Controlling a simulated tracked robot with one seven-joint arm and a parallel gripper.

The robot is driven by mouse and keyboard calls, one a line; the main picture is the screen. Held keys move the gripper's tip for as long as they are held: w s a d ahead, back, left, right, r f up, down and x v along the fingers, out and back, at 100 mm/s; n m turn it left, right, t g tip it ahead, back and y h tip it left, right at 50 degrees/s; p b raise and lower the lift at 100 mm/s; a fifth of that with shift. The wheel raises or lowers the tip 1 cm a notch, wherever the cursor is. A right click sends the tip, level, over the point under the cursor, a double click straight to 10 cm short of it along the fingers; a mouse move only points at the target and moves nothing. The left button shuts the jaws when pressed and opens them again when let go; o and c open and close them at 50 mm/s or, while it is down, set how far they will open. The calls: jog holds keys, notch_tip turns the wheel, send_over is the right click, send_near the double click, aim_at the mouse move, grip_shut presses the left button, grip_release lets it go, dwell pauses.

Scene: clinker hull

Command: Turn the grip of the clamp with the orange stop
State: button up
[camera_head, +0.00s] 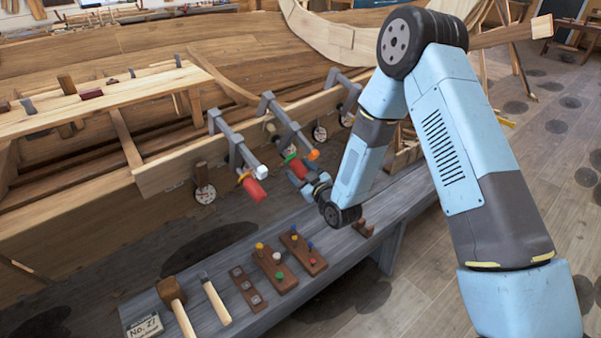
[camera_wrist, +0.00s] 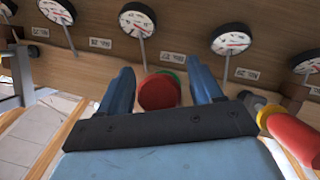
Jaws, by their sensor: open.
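The clamp with the orange stop (camera_head: 313,155) is the middle one along the hull plank in the head view. Its red grip (camera_head: 297,167) has a green collar (camera_head: 290,157) above it. My gripper (camera_head: 309,182) is beside the lower end of this grip. In the wrist view, my gripper (camera_wrist: 162,78) is open, with a blue finger on each side of the red grip (camera_wrist: 158,92). A gap shows on the right; I cannot tell whether either finger touches. The orange stop is not seen there.
A neighbouring clamp with a white stop (camera_head: 262,171) has a red grip (camera_head: 254,189), close right in the wrist view (camera_wrist: 295,135). Dial gauges (camera_head: 204,195) hang along the plank. A grey bench (camera_head: 213,262) below holds a mallet (camera_head: 172,293) and peg blocks (camera_head: 273,268).

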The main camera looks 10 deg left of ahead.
jog(key=shift+a, duration=0.1)
jog(key=shift+c, duration=0.4)
jog(key=c, duration=0.9)
jog(key=shift+g, duration=0.3)
jog(key=shift+m+g+y, duration=0.7)
jog(key=shift+g+y, duration=0.2)
jog(key=shift+g, duration=0.2)
jog(key=shift+s+a+m+g+y, duration=0.1)
jog(key=shift+m+g+y, duration=0.35)
jog(key=shift+g, duration=0.45)
jog(key=shift+s+m+g+y, duration=0.1)
jog(key=shift+m+g+y, duration=0.15)
jog(key=shift+g+y, duration=0.5)
jog(key=shift+g, duration=0.25)
jog(key=o, duration=1)
